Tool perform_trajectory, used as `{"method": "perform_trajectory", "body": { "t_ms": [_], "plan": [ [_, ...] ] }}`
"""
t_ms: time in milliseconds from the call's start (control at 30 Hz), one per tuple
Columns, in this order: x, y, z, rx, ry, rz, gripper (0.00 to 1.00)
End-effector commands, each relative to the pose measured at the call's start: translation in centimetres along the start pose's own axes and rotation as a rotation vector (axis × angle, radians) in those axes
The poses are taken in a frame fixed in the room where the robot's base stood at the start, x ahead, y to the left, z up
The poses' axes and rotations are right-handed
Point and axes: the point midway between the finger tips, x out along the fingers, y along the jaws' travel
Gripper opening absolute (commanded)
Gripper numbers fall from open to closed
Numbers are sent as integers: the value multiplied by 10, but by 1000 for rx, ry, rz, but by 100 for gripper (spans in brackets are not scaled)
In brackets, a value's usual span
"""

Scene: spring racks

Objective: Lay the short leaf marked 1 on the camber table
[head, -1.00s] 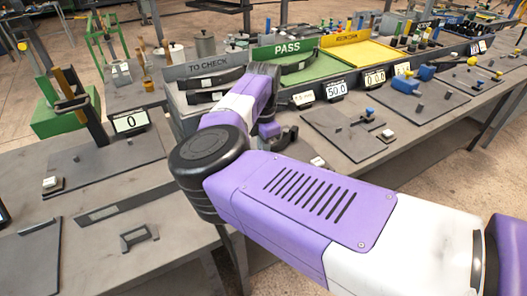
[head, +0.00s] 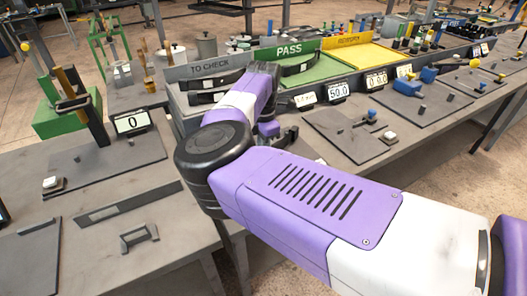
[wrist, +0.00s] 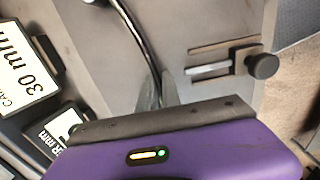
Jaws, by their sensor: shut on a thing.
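My gripper (wrist: 158,92) is shut on a dark, thin, curved leaf (wrist: 139,38), seen nearly edge-on in the wrist view. The leaf runs from the fingertips up past the top edge. I cannot read a number on it. Below it lies a grey plate (wrist: 195,22), apparently the camber table, beside a sign reading "30 mm" and part of "CAMBER" (wrist: 28,72). I cannot tell whether the leaf touches the plate. In the head view my purple and white arm hides most of the gripper and leaf.
A slide with a dark round knob (wrist: 263,66) sits on the plate. Dark leaves (head: 208,97) lie in the TO CHECK tray (head: 190,72). The green PASS tray (head: 325,70) and yellow tray (head: 375,53) stand right of it. A display reading 0 (head: 131,122) stands left.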

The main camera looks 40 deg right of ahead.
Motion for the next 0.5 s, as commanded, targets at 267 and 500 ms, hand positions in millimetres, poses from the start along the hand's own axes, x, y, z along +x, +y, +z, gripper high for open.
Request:
{"method": "perform_trajectory", "body": {
  "t_ms": [267, 500],
  "plan": [
    [-1, 2, 0, -1, -2, 6, 0],
    [0, 2, 0, -1, -1, 5, 34]
  ]
}}
